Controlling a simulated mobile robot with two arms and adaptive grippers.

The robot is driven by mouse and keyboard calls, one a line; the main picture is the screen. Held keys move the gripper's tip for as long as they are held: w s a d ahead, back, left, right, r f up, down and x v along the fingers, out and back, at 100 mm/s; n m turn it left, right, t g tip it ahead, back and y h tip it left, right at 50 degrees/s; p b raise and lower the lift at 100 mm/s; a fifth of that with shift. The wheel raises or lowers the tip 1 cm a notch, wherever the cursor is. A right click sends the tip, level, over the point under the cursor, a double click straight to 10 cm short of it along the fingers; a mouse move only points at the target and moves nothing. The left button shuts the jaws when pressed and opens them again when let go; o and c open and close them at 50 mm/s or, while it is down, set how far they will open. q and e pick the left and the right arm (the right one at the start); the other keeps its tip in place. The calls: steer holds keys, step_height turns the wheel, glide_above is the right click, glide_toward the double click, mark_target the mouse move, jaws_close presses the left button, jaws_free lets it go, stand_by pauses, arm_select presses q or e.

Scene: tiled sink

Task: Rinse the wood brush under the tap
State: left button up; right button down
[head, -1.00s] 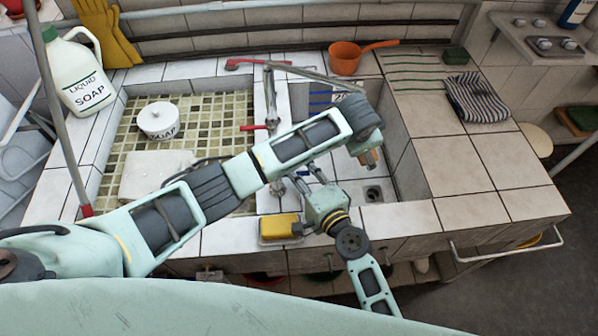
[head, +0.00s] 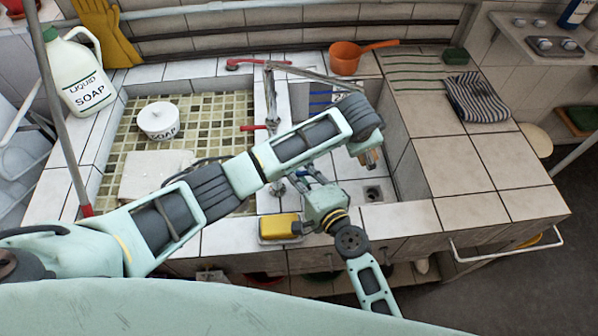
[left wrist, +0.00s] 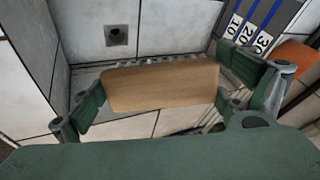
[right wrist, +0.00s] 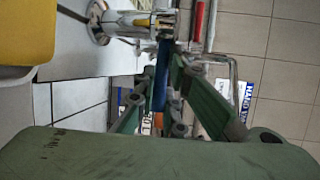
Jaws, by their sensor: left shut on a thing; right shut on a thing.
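The wood brush (left wrist: 160,88) is a tan wooden block with pale bristles at its far edge in the left wrist view. My left gripper (left wrist: 160,90) is shut on its two ends and holds it over the right basin. In the head view that gripper (head: 368,155) mostly hides the brush. The metal tap (head: 270,100) stands between the basins; its red lever (head: 254,127) points left. My right gripper (right wrist: 160,95) is shut on a blue lever (right wrist: 161,75) beside the tap base. I cannot make out any water.
A yellow sponge (head: 280,226) sits in a dish at the front ledge, close to my right gripper. A white soap pot (head: 158,121) stands in the left basin. A soap jug (head: 77,75) and orange dipper (head: 346,58) stand behind.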

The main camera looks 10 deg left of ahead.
steer(key=shift+s+f, duration=0.1)
steer(key=shift+f, duration=0.05)
steer(key=shift+s+d+m+t+h, duration=0.1)
steer(key=shift+s+m+t+h, duration=0.15)
steer(key=shift+m+t+h, duration=0.35)
steer(key=c, duration=1.8)
jaws_free()
steer(key=v, duration=1.2)
steer(key=shift+w, duration=0.1)
